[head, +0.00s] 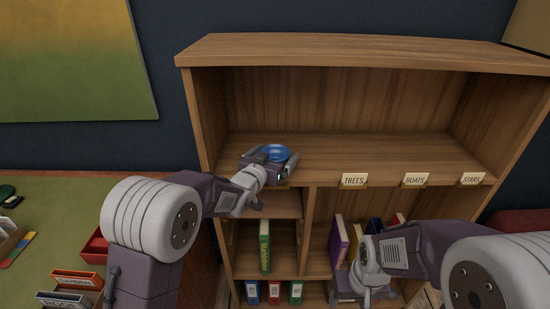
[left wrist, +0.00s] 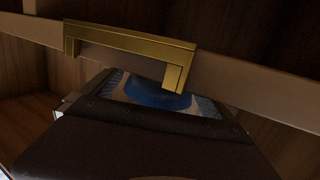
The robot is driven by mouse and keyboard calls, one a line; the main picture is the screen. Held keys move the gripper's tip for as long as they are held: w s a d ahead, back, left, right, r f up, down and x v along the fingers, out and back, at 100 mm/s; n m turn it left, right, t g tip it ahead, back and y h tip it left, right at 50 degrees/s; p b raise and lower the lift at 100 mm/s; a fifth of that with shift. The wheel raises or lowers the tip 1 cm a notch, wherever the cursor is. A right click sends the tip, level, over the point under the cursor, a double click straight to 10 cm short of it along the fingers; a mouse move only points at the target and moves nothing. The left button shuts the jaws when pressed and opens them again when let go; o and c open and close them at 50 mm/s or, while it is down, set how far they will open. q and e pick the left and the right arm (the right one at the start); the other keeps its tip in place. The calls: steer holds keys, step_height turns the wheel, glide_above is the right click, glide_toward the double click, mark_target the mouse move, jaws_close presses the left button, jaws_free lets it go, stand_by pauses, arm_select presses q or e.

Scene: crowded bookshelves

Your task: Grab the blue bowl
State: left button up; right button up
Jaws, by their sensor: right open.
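The blue bowl (head: 277,152) is small and round, at the left part of the bookcase's upper shelf. My left gripper (head: 279,167) is at the bowl, its fingers by the bowl's near side and partly covering it. In the left wrist view the blue bowl (left wrist: 155,95) shows between the finger pads, partly hidden by a brass label holder and my gripper's body. I cannot tell whether the fingers touch it or grip it. My right gripper (head: 364,293) is open and low in front of the lower right compartment, apart from the bowl.
The upper shelf (head: 360,150) is otherwise bare. Brass holders labelled TREES (head: 353,180), BOATS (head: 415,179) and STARS (head: 472,179) line its front edge. A brass holder (left wrist: 130,42) is close before my left gripper. Books (head: 265,246) stand in lower compartments.

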arm_select(q)
steer(key=c, duration=1.3)
steer(key=shift+r, duration=0.5)
steer(key=shift+c, duration=0.2)
step_height(320, 180, up, 3)
steer(key=shift+p, duration=0.5)
steer(key=s+d+r+p, duration=0.1)
steer(key=s+d+r, duration=0.6)
steer(key=s+d, duration=0.1)
steer(key=shift+d, duration=0.2)
